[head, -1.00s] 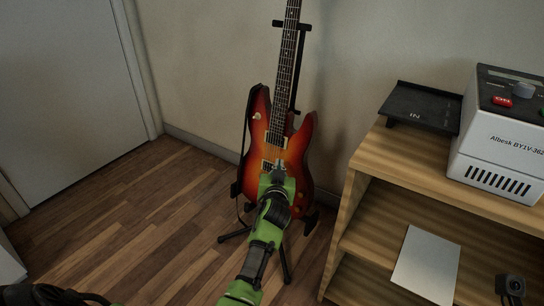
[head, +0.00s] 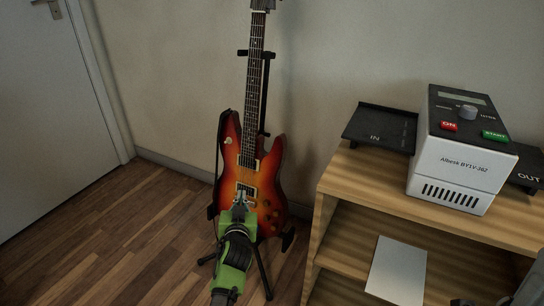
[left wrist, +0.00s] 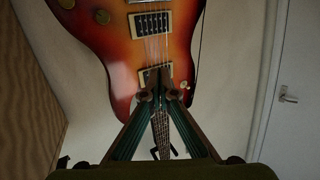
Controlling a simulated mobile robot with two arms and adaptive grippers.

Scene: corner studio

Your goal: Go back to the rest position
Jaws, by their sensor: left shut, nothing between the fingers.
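My left gripper (head: 239,199), with green and black parts, is in the lower middle of the head view, in front of the lower body of the sunburst electric guitar (head: 271,183). In the left wrist view, the fingers of my left gripper (left wrist: 160,84) are together at the tips with nothing between them. There the guitar (left wrist: 112,50) shows upside down behind the fingers. I cannot tell how far the fingertips are from the guitar.
The guitar stands upright on a black stand (head: 264,272) by the wall. A wooden shelf (head: 330,212) at right carries a white and dark machine (head: 450,165) and a black IN tray (head: 378,128). A white sheet (head: 398,268) lies on its lower shelf. Wooden floor (head: 110,235) at left is clear.

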